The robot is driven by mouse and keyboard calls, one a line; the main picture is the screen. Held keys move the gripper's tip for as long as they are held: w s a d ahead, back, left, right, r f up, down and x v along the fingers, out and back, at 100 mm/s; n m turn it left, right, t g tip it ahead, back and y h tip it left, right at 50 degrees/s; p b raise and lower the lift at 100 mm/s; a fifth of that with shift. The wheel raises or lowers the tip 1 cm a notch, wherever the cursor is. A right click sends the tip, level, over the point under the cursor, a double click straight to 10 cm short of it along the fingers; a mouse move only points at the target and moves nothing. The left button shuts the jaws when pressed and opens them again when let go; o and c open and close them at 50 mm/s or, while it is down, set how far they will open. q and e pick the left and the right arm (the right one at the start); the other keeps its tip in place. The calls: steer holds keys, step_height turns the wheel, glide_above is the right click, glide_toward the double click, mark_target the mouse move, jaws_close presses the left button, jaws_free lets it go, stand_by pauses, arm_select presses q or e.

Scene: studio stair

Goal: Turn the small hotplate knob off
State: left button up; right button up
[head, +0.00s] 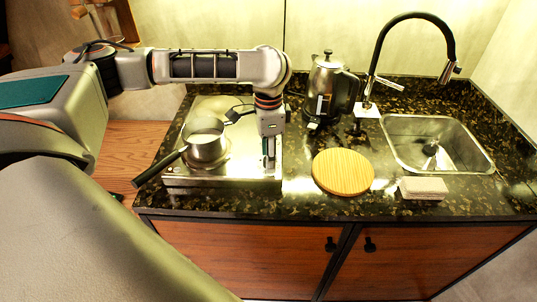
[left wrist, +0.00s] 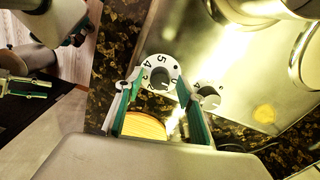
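The steel hotplate (head: 222,181) stands on the dark counter with a saucepan (head: 207,145) on it. In the left wrist view, a knob (left wrist: 160,77) sits in a white dial ring with numbers. A second knob (left wrist: 208,97) is to its right, its dial partly hidden by a finger. I cannot tell which knob is the small plate's. My left gripper (head: 268,153) points down over the hotplate's right part. In the wrist view its green-padded fingers (left wrist: 159,100) are apart, with the numbered knob between and beyond their tips. What seems my right gripper (left wrist: 28,86) shows at far left.
A round wooden board (head: 343,172) lies right of the hotplate. A kettle (head: 327,88) stands behind it. A white block (head: 423,188) lies before the sink (head: 447,145) and black tap (head: 411,16). The saucepan's black handle (head: 157,168) sticks out front left.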

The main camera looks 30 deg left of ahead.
arm_select(q)
steer(key=shift+r, duration=0.1)
step_height(320, 180, up, 12)
stand_by(0.6)
stand_by(0.5)
